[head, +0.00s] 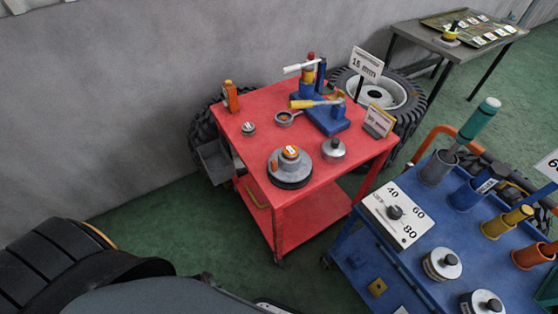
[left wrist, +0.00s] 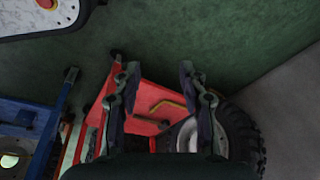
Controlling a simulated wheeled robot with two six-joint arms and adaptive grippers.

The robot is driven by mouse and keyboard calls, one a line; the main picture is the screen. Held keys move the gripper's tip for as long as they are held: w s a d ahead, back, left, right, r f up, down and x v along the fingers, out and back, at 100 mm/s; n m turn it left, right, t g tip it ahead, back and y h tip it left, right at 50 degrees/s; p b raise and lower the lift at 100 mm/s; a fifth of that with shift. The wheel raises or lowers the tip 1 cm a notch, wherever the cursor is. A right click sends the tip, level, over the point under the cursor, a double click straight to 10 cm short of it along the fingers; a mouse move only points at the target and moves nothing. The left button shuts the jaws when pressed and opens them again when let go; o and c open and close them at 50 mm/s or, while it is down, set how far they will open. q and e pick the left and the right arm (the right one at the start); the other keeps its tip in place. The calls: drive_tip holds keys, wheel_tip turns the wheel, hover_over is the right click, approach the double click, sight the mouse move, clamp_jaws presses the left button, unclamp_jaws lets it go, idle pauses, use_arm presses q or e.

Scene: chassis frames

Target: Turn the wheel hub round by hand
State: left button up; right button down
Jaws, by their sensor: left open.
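The wheel hub (head: 290,165) is a grey, stepped round piece with an orange-marked top. It sits on a dark round base near the front of the red cart's top (head: 262,141). My left gripper (left wrist: 158,70) shows in the left wrist view, its two dark fingers spread apart with nothing between them. Part of the red cart shows beyond and between the fingers, with a yellow bent rod (left wrist: 168,106). I cannot make out the hub in that view. My left gripper's fingers do not show in the head view, and my right gripper is in neither view.
A silver knobbed weight (head: 333,149), a blue stand (head: 322,113) and an orange bottle (head: 231,96) share the red cart's top. A blue cart (head: 367,251) stands close on the right. Tyres (head: 379,97) stand behind.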

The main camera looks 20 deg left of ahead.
use_arm(q)
drive_tip(key=w+a+r+m+t+h+p, duration=0.1)
drive_tip(key=w+a+r+t+h+p, duration=0.15)
drive_tip(key=w+r, duration=0.8)
drive_tip(key=w+a+r+m+t+h+p, duration=0.1)
drive_tip(key=w+a+r+m+t, duration=0.15)
drive_tip(key=w+r, duration=0.8)
drive_tip(key=m+t+h+p, duration=0.2)
drive_tip(key=m+t+h, duration=0.15)
drive_tip(key=h, duration=0.25)
approach(272, 164)
drive_tip(key=p+x, duration=0.2)
drive_tip(key=x, duration=0.6)
drive_tip(key=shift+w, duration=0.4)
drive_tip(key=shift+w+d+f+g, duration=0.25)
drive_tip(key=shift+d+f, duration=0.05)
drive_tip(key=shift+f, duration=0.05)
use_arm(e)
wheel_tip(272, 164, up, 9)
use_arm(q)
clamp_jaws()
